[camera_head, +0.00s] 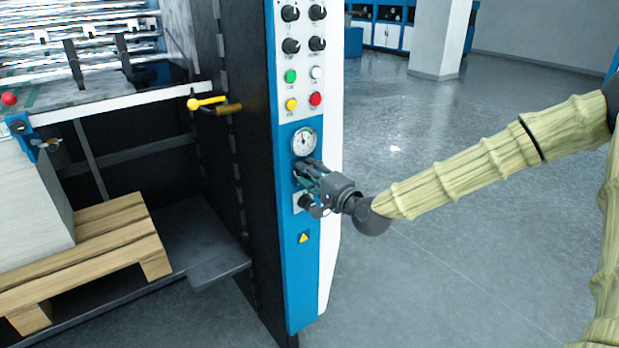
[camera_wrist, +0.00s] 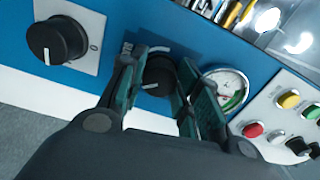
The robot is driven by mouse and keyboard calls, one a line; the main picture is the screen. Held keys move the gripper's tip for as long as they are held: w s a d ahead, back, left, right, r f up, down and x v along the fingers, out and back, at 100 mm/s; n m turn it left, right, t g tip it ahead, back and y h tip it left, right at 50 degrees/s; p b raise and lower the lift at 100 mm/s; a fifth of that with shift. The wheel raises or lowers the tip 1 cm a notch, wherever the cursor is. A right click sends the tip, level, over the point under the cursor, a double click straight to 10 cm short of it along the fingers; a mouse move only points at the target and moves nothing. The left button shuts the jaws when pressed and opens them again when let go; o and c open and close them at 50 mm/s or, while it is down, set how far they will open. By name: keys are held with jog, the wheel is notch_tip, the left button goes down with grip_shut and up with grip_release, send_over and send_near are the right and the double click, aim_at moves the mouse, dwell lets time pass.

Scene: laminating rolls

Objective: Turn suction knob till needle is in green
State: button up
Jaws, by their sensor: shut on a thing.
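The black suction knob (camera_wrist: 158,75) sits on the blue panel, with a white mark on its face. My gripper (camera_wrist: 157,88) is shut on it, with one finger on each side. In the head view my gripper (camera_head: 307,170) reaches the panel from the right and hides the knob. The round white gauge (camera_head: 304,142) is just above the gripper, with a dark needle pointing roughly upward. In the wrist view the gauge (camera_wrist: 230,86) shows a green arc, partly covered by a finger. I cannot tell whether the needle is in the green.
A larger black knob (camera_wrist: 56,40) on a white plate is below the held knob on the panel. Coloured buttons (camera_head: 303,89) and several black knobs are above the gauge. A yellow-handled lever (camera_head: 207,103) sticks out at the left. The floor at right is clear.

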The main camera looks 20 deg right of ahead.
jog(key=shift+m, duration=0.6)
jog(key=o, duration=1)
jog(key=shift+o, duration=0.2)
jog(key=shift+s, duration=0.1)
jog(key=v, duration=1.2)
jog(key=shift+f, duration=0.1)
